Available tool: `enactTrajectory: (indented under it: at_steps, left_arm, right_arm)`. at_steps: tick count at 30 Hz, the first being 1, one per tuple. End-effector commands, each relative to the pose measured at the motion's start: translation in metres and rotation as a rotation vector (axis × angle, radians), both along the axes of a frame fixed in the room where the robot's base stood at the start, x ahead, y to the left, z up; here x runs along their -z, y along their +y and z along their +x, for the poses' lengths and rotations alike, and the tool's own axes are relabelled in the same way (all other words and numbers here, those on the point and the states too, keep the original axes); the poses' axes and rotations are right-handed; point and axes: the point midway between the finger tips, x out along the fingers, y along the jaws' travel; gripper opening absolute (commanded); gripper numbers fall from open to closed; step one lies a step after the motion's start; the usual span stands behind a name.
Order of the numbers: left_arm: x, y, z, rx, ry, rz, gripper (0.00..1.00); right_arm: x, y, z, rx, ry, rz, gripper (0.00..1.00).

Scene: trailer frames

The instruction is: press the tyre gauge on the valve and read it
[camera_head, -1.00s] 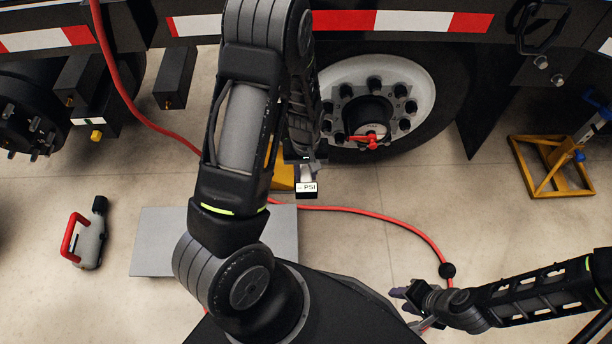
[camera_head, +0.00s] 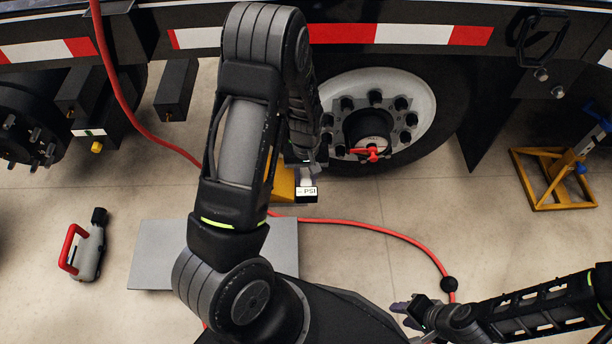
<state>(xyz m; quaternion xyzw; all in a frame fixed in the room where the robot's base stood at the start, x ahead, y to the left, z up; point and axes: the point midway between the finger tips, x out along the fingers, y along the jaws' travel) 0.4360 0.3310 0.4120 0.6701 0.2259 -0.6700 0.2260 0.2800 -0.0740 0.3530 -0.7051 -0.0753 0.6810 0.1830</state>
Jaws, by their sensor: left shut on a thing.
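The tyre gauge (camera_head: 307,192), a small block with a white PSI label, is held in my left gripper (camera_head: 307,172). That gripper is shut on it, below and left of the wheel hub. The white wheel rim (camera_head: 424,100) is ringed by black lug nuts, with a red-handled part (camera_head: 371,153) on its hub. I cannot make out the valve; my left arm covers the rim's left side. I cannot tell whether the gauge touches the wheel. My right gripper (camera_head: 405,315) is low at the right, its fingers apart and empty.
A yellow stand (camera_head: 555,190) is at the right. A grey tool with a red handle (camera_head: 88,252) and a grey plate (camera_head: 160,255) lie at the left. The trailer rail (camera_head: 420,35) runs above the wheel.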

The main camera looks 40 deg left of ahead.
Motion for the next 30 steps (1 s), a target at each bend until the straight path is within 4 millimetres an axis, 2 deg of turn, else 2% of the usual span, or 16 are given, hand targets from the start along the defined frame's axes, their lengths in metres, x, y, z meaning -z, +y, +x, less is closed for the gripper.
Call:
enactTrajectory:
  at_steps: [30]
  left_arm:
    - [0.0000,0.0038,0.0054,0.000,0.000,0.000,0.00]
  right_arm:
    - [0.0018,0.0000,0.0000,0.000,0.000,0.000,0.36]
